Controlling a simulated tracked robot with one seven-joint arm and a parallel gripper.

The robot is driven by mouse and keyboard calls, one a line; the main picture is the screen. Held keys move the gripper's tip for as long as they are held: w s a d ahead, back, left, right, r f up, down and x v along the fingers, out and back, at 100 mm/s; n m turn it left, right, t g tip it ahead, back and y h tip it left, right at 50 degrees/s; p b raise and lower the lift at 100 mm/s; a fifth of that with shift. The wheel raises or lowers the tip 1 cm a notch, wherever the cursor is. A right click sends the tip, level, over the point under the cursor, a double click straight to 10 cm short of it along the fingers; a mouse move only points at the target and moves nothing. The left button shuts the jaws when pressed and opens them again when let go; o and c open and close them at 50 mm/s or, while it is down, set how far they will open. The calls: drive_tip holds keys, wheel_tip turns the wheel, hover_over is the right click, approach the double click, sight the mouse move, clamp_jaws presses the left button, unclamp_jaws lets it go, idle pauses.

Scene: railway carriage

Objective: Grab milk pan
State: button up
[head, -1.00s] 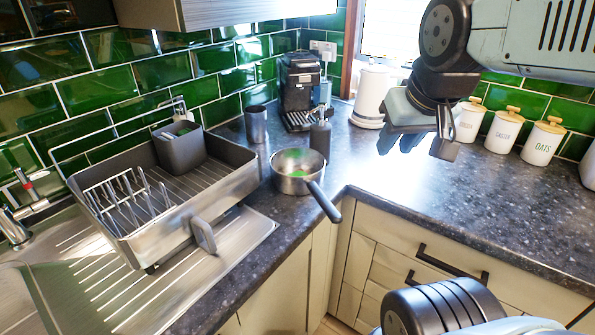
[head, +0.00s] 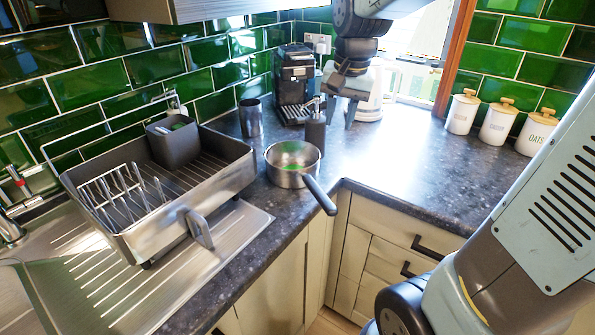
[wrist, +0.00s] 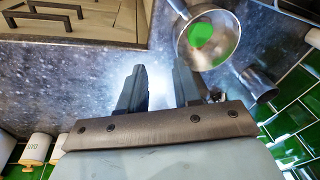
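The milk pan (head: 290,181) is a small silver pan standing upright on the dark worktop near the inner corner. Its black handle (head: 321,196) points toward the front edge, down and right in the head view. A green patch shows inside it; I cannot tell if it is a reflection. My gripper (head: 344,102) is above the worktop, behind and to the right of the pan, apart from it. In the wrist view the two fingers of my gripper (wrist: 158,80) are spread and empty, and the pan (wrist: 225,45) lies beyond the right finger.
A soap dispenser (head: 315,133) stands right behind the pan, with a coffee machine (head: 294,85) and a grey cup (head: 250,118) further back. A dish rack (head: 185,215) is close on the left. White canisters (head: 498,124) stand at right. The worktop right of the pan is clear.

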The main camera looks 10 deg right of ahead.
drive_tip(key=m+g, duration=0.2)
hover_over(316, 167)
wheel_tip(316, 167, down, 5)
drive_tip(key=f, duration=0.8)
drive_tip(key=shift+a+f, duration=0.2)
drive_tip(key=shift+f, duration=0.2)
drive_tip(key=shift+w+d+f, duration=0.15)
drive_tip(key=shift+f, duration=1.15)
drive_tip(key=shift+w+d+f, duration=0.15)
drive_tip(key=shift+f, duration=1.15)
clamp_jaws()
